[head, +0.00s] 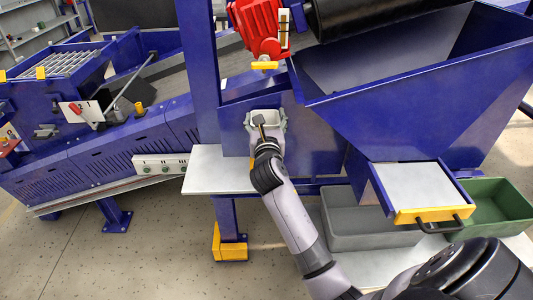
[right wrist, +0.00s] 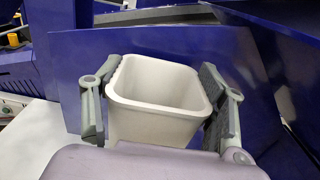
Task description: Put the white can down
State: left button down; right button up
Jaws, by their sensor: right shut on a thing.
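The white can (head: 281,122) is a square, open-topped container, upright and empty as far as I see inside it. It shows large in the right wrist view (right wrist: 155,122), where the gripper's front covers its lower part. My right gripper (head: 266,122) is shut on the can, with one finger on each side of it in the right wrist view (right wrist: 160,98). The can is at the pale shelf (head: 213,172), in front of a blue panel. Its base is hidden, so I cannot tell whether it touches the shelf. My left gripper is not in view.
A blue hopper (head: 420,85) with a yellow-edged drawer (head: 418,183) stands at the right. A grey bin (head: 345,225) and a green bin (head: 492,207) sit below. A red motor (head: 258,28) hangs above the can. The shelf's left part is clear.

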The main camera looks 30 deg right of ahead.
notch_tip(320, 180, down, 6)
jog(key=shift+f+b, duration=0.1)
jog(key=shift+b, duration=0.6)
jog(key=shift+f+b, duration=0.75)
jog(key=shift+f, duration=1.35)
jog(key=shift+f, duration=0.2)
jog(key=o, duration=1.2)
jog(key=shift+r, duration=0.2)
jog(key=v, duration=1.2)
jog(key=shift+a, duration=0.1)
